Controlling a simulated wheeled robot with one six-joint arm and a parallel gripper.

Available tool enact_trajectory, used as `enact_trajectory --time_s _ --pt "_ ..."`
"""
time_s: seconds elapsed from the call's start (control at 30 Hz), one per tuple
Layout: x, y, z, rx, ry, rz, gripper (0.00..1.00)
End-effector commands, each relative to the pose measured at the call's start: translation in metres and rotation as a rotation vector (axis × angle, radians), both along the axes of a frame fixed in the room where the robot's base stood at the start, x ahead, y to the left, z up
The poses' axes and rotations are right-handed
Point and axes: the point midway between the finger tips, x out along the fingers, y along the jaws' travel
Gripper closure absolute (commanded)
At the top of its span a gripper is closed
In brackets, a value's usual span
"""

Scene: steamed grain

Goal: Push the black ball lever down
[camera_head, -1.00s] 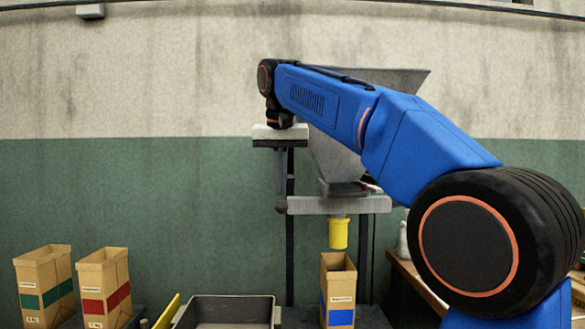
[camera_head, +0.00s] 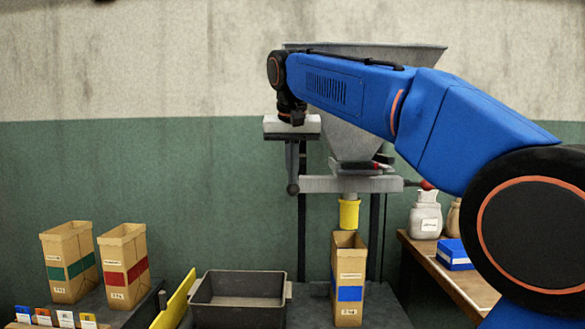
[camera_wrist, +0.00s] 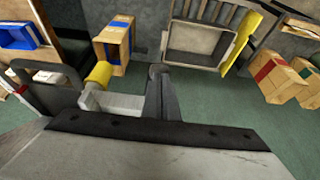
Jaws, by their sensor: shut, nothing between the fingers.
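My gripper (camera_head: 292,182) points down at the left end of the pale crossbar under the grey hopper (camera_head: 350,138). Its fingers are shut and empty. A dark rounded knob (camera_head: 293,189) shows at the fingertips, and also in the wrist view (camera_wrist: 158,71). It may be the black ball of the lever; I cannot tell it apart from the fingertips, or whether they touch. The lever's arm is not clearly visible. The crossbar (camera_head: 325,185) runs right from there to a red ball (camera_head: 427,185). My arm hides part of the hopper.
A yellow spout (camera_head: 349,214) hangs over an open carton with a blue label (camera_head: 348,270). An empty dark tray (camera_head: 238,316) is left of it, beside a yellow bar (camera_head: 175,302). Cartons with green (camera_head: 70,263) and red labels (camera_head: 124,268) stand left. A wooden table (camera_head: 455,282) is right.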

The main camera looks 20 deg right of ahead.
Motion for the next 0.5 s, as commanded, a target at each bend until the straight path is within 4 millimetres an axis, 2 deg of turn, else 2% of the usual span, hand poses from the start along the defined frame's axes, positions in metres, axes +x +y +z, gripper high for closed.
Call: enact_trajectory --time_s 0.23,0.5 --pt "-0.010 0.003 -0.027 -0.047 -0.140 0.003 1.00" --pt "-0.014 0.004 -0.062 -0.104 -0.317 0.004 1.00"
